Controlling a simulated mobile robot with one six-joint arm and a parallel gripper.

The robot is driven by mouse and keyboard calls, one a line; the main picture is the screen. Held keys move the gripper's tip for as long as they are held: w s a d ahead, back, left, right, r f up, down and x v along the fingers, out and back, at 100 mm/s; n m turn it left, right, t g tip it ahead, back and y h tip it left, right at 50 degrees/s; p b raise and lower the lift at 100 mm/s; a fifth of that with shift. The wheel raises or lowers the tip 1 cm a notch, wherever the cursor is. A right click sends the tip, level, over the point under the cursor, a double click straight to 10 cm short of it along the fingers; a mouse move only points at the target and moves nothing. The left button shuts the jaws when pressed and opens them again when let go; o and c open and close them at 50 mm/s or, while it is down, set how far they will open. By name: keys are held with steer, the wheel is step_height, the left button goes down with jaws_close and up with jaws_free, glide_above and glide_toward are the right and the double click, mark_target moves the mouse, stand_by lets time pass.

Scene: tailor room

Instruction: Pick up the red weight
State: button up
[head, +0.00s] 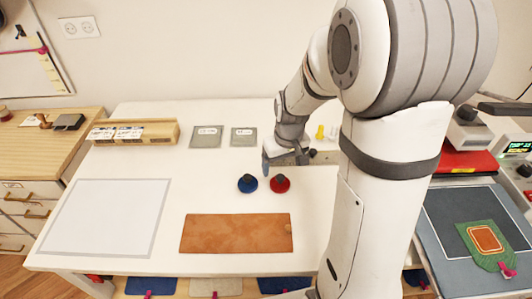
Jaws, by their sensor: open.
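The red weight (280,184) stands on the white table, a round disc with a dark knob on top. A similar blue weight (247,184) stands close to its left. My gripper (285,164) is above and just behind the two weights, with one finger visible at its left side. It is open and holds nothing that I can see. My arm hides part of the gripper and the table to the right, and the other finger is hard to make out.
A brown leather piece (236,233) lies in front of the weights. A white sheet with a grey border (105,216) lies at left. Two grey cards (207,137) and a wooden box (160,132) are at the back. Small yellow pieces (320,132) stand behind my gripper.

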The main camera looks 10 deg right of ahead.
mark_target(280, 175)
steer(key=shift+w+f, duration=0.55)
steer(key=shift+w, duration=0.05)
steer(key=shift+w+f+p, duration=0.2)
steer(key=shift+f+p, duration=0.1)
steer(key=shift+f, duration=0.95)
steer(key=shift+w+f+p, duration=0.25)
steer(key=shift+f+p, duration=0.1)
steer(key=shift+f, duration=0.95)
steer(key=shift+w+f+p, duration=0.2)
steer(key=shift+f+p, duration=0.1)
steer(key=shift+f, duration=0.95)
steer(key=shift+c, duration=0.4)
steer(key=c, duration=1.2)
steer(key=shift+c, duration=0.2)
